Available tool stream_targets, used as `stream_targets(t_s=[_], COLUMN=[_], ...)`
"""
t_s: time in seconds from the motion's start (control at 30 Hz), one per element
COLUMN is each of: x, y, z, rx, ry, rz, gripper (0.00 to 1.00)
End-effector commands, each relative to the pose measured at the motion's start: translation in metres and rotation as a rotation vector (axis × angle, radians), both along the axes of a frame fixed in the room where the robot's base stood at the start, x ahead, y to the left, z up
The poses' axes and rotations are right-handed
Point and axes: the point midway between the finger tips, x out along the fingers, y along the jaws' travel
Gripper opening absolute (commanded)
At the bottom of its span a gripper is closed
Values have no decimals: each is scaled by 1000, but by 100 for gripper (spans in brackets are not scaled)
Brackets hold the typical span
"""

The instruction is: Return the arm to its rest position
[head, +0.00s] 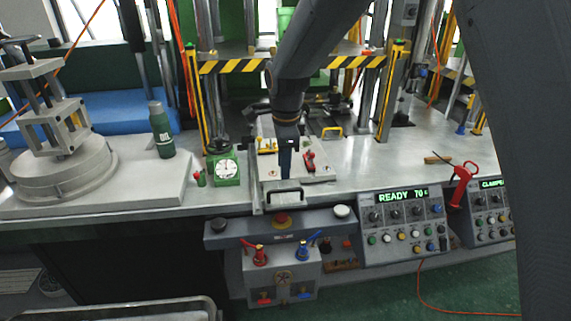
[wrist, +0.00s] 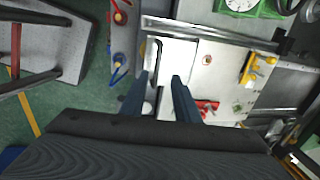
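In the head view my arm reaches down from the top centre, and my gripper (head: 286,165) hangs over the metal mould plate (head: 318,174) on the workbench. The mould plate also shows in the wrist view (wrist: 222,72), ahead of the fingers. It carries a red clamp (head: 310,161) and yellow fittings. Whether the fingertips touch the handle (head: 285,197) at the plate's front is not clear.
A press with striped guards (head: 345,62) stands behind the plate. A green dial gauge (head: 225,169) and a green bottle (head: 160,132) stand left. Control boxes (head: 404,222) and a valve panel (head: 283,275) line the bench front.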

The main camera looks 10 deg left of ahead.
Motion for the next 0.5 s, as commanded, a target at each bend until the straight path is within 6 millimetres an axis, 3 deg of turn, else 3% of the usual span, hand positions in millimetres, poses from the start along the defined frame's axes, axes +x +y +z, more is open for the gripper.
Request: stream_targets(t_s=[0.07,0.17,0.37,0.5], x=[0,-4,-33,-69], y=[0,-21,-105,-167], z=[0,0,-2,-7], rx=[0,-13,-78,-126], ry=[0,0,-1,4], rz=[0,48,311,534], gripper=[29,29,29,29])
